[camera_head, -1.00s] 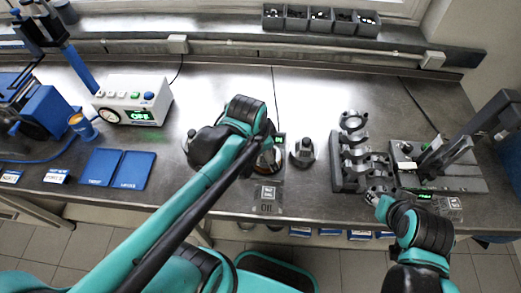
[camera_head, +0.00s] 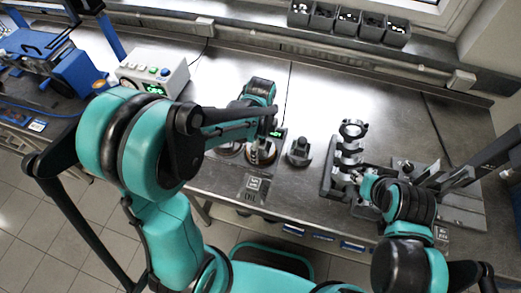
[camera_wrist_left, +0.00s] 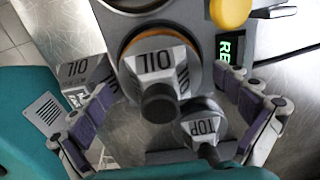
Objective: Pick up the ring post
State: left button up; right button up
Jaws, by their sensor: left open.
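In the left wrist view a grey block lettered OIL with a black knob (camera_wrist_left: 158,103) stands at an orange-rimmed round seat (camera_wrist_left: 150,41). Below it on the right is a smaller piece lettered TOP with a dark stem (camera_wrist_left: 203,127). I cannot tell for sure which is the ring post. A dark knobbed post (camera_head: 299,151) stands on the bench right of the orange-rimmed seat (camera_head: 262,152) in the head view. My left gripper (camera_wrist_left: 166,83) is open, its fingers apart on either side of the OIL and TOP pieces.
A dark rack with round cradles (camera_head: 347,160) stands right of the post, beside a grey fixture (camera_head: 458,205). A white control box (camera_head: 152,74) is at left. Several small bins (camera_head: 350,22) line the back ledge. The bench behind the seat is clear.

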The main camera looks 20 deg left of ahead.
pick_arm(q)
notch_tip(320, 180, down, 2)
jog(key=shift+f, duration=0.1)
jog(key=shift+c, duration=0.3)
jog(key=c, duration=1.3)
